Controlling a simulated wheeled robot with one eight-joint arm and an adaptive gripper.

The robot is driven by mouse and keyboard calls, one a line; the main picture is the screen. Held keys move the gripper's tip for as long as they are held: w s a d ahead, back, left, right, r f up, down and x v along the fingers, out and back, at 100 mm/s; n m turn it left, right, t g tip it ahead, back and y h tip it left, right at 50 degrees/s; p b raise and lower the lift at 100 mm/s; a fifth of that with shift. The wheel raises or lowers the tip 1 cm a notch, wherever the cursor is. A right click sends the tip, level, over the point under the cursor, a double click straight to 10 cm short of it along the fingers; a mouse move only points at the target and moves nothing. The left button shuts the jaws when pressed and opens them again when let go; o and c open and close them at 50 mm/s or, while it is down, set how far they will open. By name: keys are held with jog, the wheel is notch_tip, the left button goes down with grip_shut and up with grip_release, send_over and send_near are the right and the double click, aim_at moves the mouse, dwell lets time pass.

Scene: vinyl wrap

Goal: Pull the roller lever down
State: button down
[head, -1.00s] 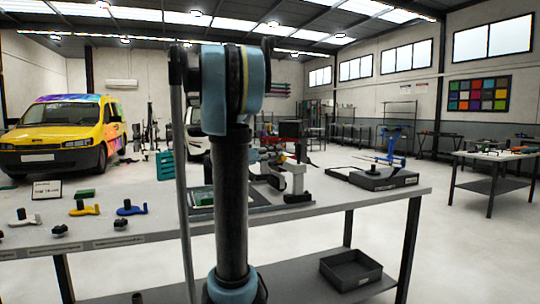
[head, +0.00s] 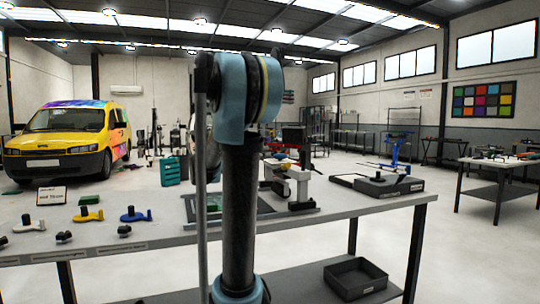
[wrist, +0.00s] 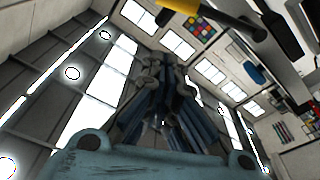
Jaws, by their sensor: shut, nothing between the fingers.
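A press-like device (head: 299,186) with a pale column and dark base stands on the workbench, just right of my arm in the head view. Its lever cannot be told apart there. In the wrist view, a black bar with a yellow part (wrist: 232,18) crosses the top, with a dark round-ended piece at its right; I cannot tell whether this is the roller lever. My gripper (wrist: 163,72) is shut and empty, with the bar beyond it and apart from it. In the head view my arm hides part of the bench, and the gripper cannot be made out.
The workbench (head: 150,245) carries yellow and blue handled tools (head: 133,214) at left and a flat black box (head: 388,185) at right. An open dark tray (head: 355,278) is on the lower shelf. A yellow van (head: 65,140) stands behind. Open floor lies at right.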

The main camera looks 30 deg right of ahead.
jog(key=shift+a+f, duration=0.2)
jog(key=shift+a, duration=1)
